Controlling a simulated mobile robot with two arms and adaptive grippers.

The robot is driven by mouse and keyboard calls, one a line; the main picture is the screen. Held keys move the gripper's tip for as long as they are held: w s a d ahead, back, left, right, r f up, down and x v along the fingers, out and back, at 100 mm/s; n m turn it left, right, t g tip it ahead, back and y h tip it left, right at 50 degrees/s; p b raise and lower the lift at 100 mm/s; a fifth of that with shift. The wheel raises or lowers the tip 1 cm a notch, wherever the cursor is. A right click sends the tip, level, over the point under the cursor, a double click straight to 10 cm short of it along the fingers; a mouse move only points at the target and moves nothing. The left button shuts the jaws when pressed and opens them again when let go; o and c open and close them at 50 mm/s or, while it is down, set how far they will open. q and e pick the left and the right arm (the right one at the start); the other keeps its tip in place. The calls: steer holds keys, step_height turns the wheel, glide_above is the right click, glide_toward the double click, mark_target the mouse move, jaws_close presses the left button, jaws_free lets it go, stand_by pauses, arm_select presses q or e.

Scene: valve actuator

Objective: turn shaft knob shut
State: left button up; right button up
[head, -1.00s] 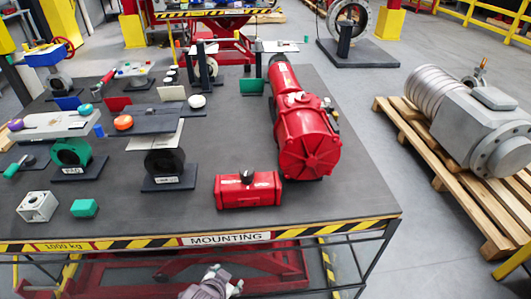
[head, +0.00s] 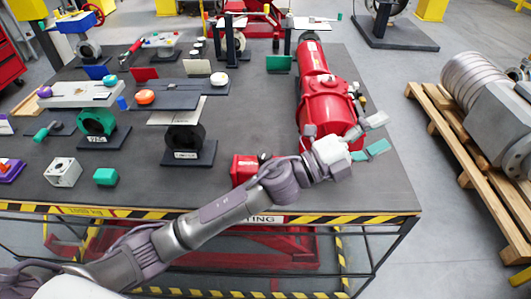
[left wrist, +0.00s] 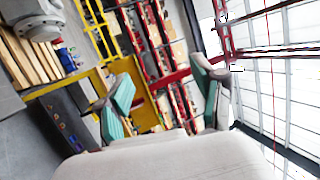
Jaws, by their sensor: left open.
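The big red actuator (head: 326,105) lies behind and to the right, partly covered by my wrist. My left gripper (head: 379,134) is open and empty, its teal-padded fingers spread to the right of the big actuator and away from the knob. In the left wrist view the fingers (left wrist: 168,95) stand apart with nothing between them. My right gripper is not in view.
The table's front edge (head: 110,212) has black-yellow striping. A wooden pallet (head: 438,122) with a grey actuator (head: 490,105) lies at the right.

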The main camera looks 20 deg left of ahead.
arm_select(q)
steer(key=s+d+m+g+h, duration=0.1)
steer(key=s+d+m+g, duration=0.1)
steer(key=d+m+g, duration=0.4)
steer(key=m+g+y, duration=0.6)
steer(key=m+y, duration=0.7)
steer(key=y, duration=0.7)
glide_above(265, 153)
step_height(265, 153, down, 4)
step_height(265, 153, down, 13)
steer(key=p, duration=0.5)
steer(key=shift+f, duration=0.35)
